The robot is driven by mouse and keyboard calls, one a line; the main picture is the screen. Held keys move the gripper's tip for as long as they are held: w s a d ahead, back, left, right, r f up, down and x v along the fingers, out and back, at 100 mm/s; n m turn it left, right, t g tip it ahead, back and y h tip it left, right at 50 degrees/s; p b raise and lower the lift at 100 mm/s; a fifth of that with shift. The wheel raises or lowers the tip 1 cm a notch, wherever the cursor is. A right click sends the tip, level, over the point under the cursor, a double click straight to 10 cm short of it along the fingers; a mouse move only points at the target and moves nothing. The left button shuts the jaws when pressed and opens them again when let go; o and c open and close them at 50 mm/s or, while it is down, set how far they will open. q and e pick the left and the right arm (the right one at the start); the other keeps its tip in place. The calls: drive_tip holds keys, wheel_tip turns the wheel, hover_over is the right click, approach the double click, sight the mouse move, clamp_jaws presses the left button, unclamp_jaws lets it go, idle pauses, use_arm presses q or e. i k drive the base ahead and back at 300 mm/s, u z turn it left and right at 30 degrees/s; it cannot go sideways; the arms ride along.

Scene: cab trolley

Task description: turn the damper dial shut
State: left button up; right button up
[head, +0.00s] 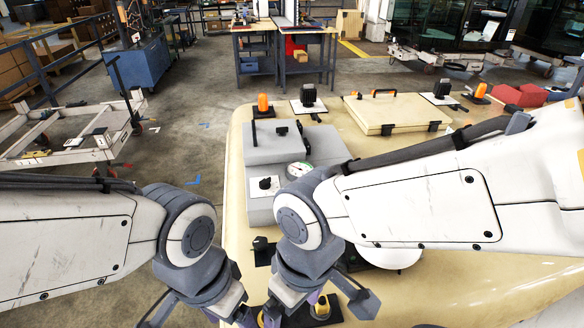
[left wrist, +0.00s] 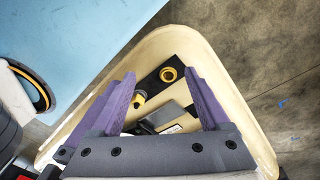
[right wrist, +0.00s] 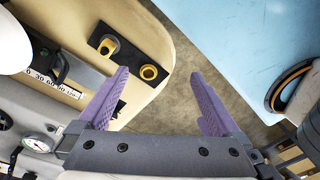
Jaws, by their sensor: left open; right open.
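The damper dial cannot be told for certain. In the right wrist view, a black handle (right wrist: 47,66) sits by a white scale strip (right wrist: 57,84) with marks reading about 30, 60 and 90, left of my right gripper. In the head view, a black knob on a white plate (head: 264,186) sits on the grey box's near side. My left gripper (left wrist: 160,73) is open and empty, above the near part of the cream top. My right gripper (right wrist: 160,73) is open and empty, near the cream top's rounded edge. In the head view, both grippers are close together at the bottom, fingers partly cut off.
The cream top (head: 460,280) carries a grey box (head: 287,147), a round gauge (head: 298,169), a cream lid (head: 388,110) and several orange and black knobs. A black plate (right wrist: 125,88) with yellow rings lies near my right fingers. My right arm hides much of the top.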

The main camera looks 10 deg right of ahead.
sight(265, 184)
drive_tip(key=k, duration=1.1)
drive_tip(key=u, duration=1.25)
drive_tip(key=i, duration=1.45)
drive_tip(key=z, duration=0.8)
drive_tip(key=i, duration=0.25)
drive_tip(key=z, duration=0.35)
